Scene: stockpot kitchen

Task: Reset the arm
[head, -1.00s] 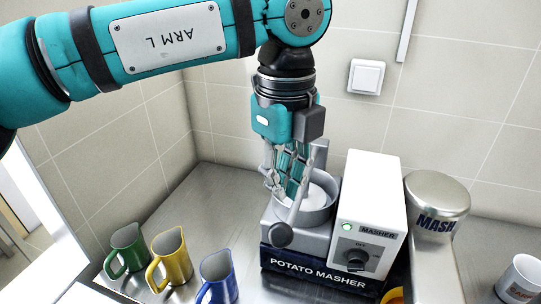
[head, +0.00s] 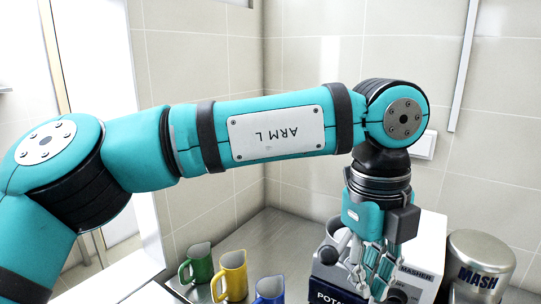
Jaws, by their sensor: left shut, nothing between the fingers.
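My left arm comes in from the left across the middle of the head view. My left gripper (head: 376,276) points down in front of the potato masher (head: 428,247). Its fingers are shut with nothing visible between them. The gripper hides much of the masher's front and of its bowl. My right gripper is not in view.
A green jug (head: 199,264), a yellow jug (head: 234,277) and a blue jug (head: 270,291) stand on the metal counter (head: 275,230) left of the masher. A metal MASH canister (head: 481,262) stands to its right. A wall switch (head: 424,146) is behind the arm.

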